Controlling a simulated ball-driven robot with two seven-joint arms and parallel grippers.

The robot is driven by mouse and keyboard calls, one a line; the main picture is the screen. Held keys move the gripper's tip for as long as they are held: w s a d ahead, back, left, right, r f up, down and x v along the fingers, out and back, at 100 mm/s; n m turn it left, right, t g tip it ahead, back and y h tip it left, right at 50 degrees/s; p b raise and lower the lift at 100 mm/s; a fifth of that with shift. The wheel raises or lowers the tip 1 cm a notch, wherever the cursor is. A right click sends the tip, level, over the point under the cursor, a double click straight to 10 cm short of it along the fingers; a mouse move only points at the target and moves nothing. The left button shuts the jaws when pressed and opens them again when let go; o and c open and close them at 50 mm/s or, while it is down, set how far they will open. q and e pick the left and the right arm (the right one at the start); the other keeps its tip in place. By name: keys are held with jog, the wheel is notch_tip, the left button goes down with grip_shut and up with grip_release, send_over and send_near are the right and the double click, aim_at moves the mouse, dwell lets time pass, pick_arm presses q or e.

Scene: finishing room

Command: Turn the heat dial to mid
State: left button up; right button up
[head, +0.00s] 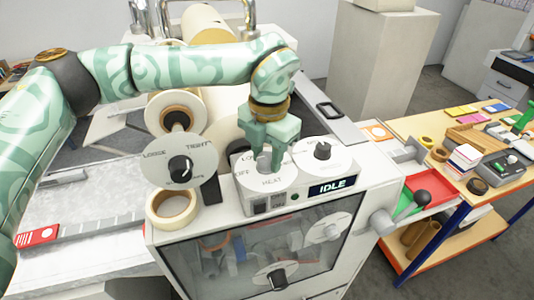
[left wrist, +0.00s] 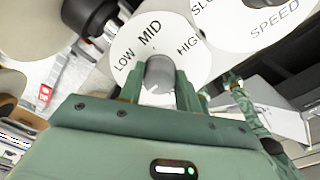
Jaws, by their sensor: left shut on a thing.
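The heat dial (head: 267,183) is a round white plate on the machine's front panel, with OFF, LOW and HEAT readable in the head view. In the left wrist view the dial plate (left wrist: 150,42) shows LOW, MID and HIGH around a grey knob (left wrist: 159,70). My left gripper (head: 266,163) comes down from above and is shut on this knob. In the left wrist view its fingers (left wrist: 160,88) stand on either side of the knob. A pale mark shows on the knob, but I cannot tell which label it points to.
A speed dial (head: 321,155) stands right beside the heat dial. A LOOSE/TIGHT dial (head: 180,168) is on the left. An IDLE display (head: 332,187) sits below. A wooden bench (head: 410,125) with tapes and tools is at right.

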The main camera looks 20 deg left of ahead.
pick_arm(q)
jog(key=m, duration=0.6)
jog(key=shift+r+m, duration=0.1)
jog(key=shift+m, duration=0.3)
jog(key=m+p, duration=0.1)
jog(key=m, duration=0.5)
jog(key=m+p, duration=0.2)
jog(key=m, duration=0.3)
jog(key=shift+r+m+h, duration=0.1)
jog(key=shift+m+h, duration=0.2)
jog(key=m+p, duration=0.1)
jog(key=m, duration=0.4)
jog(key=shift+p, duration=0.35)
jog(key=o, duration=1)
jog(key=shift+c, duration=0.2)
